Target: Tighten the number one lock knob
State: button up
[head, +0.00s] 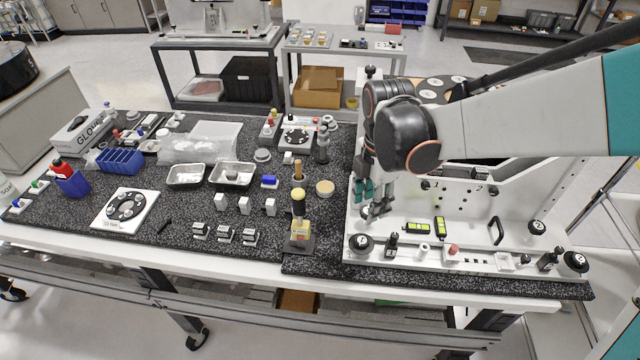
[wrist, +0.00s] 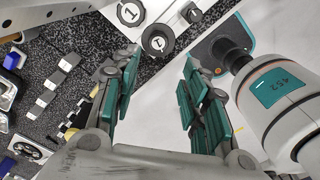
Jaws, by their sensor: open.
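A black round knob with a white face marked 1 (head: 361,243) sits at the front left corner of the white mirror fixture (head: 405,230). In the wrist view this numbered knob (wrist: 130,12) is at the top edge. My gripper (head: 374,207) hangs over the fixture's left side. In the wrist view my gripper (wrist: 160,68) is open and empty, its green-padded fingers apart on either side below the smaller knob.
Two more black knobs stand on the fixture's right side, one at the corner (head: 575,262) and one behind it (head: 537,227). Yellow-green levels (head: 440,227) and a black handle (head: 495,231) lie inside. A yellow-topped post (head: 299,222) stands left of the fixture.

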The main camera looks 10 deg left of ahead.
aim_at(362, 240)
jog(key=f+b, duration=0.4)
jog(key=f, duration=0.2)
jog(key=f+b, duration=0.5)
jog(key=f, duration=0.2)
jog(key=shift+a+f, duration=0.2)
jog(key=shift+f, duration=0.1)
jog(key=c, duration=0.8)
